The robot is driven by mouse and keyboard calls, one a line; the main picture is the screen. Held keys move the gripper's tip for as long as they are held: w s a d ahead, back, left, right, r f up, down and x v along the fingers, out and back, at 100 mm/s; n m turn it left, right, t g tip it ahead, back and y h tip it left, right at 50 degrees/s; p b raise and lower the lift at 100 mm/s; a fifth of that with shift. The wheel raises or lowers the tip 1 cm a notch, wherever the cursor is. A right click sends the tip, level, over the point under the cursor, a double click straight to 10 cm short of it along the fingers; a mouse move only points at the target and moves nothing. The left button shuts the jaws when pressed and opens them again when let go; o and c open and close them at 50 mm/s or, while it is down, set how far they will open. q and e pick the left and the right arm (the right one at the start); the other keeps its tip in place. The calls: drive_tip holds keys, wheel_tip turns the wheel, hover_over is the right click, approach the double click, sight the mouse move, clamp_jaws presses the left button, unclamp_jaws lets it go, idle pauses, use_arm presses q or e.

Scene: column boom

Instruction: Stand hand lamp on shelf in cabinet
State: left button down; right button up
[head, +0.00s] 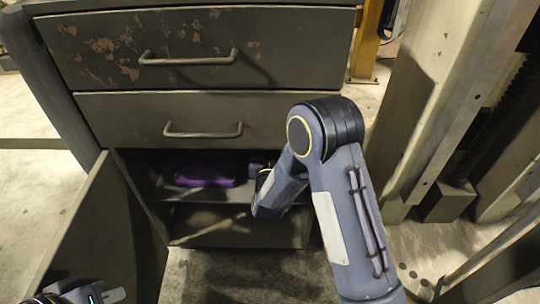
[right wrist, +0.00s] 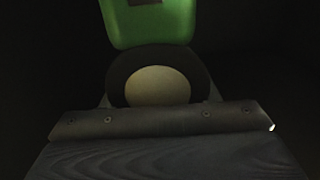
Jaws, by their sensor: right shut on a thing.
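The grey cabinet's lower compartment is open, with a shelf (head: 225,192) inside. My right arm reaches into it from the right, and its gripper is mostly hidden in the head view, near the shelf. In the right wrist view, the gripper (right wrist: 155,120) is shut on what looks like the hand lamp (right wrist: 150,25): a green body with a pale disc in a dark ring. Contact with the shelf cannot be told. My left gripper (head: 85,294) is at the bottom left, cut off by the frame and outside the cabinet.
A purple case-like thing (head: 206,174) lies on the shelf, left of my right arm. The open cabinet door (head: 105,235) stands at the left. Two shut drawers with handles (head: 203,131) are above the opening. A pale metal column (head: 450,90) is at the right.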

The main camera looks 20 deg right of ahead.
wheel_tip(320, 180, down, 2)
drive_tip(key=shift+f+b, duration=0.2)
drive_tip(key=shift+b, duration=0.15)
drive_tip(key=shift+w+f+b, duration=0.1)
drive_tip(key=shift+w+b, duration=0.1)
drive_tip(key=shift+b, duration=0.1)
use_arm(q)
drive_tip(key=shift+f, duration=0.9)
use_arm(e)
drive_tip(key=o, duration=1.2)
drive_tip(key=shift+o, duration=0.2)
drive_tip(key=shift+s+r+p, duration=0.2)
drive_tip(key=shift+s+p, duration=0.15)
use_arm(q)
wheel_tip(320, 180, up, 3)
drive_tip(key=p, duration=0.3)
drive_tip(key=shift+r, duration=0.15)
use_arm(e)
drive_tip(key=v, duration=1.1)
drive_tip(key=shift+s, duration=0.2)
drive_tip(key=shift+a, duration=0.1)
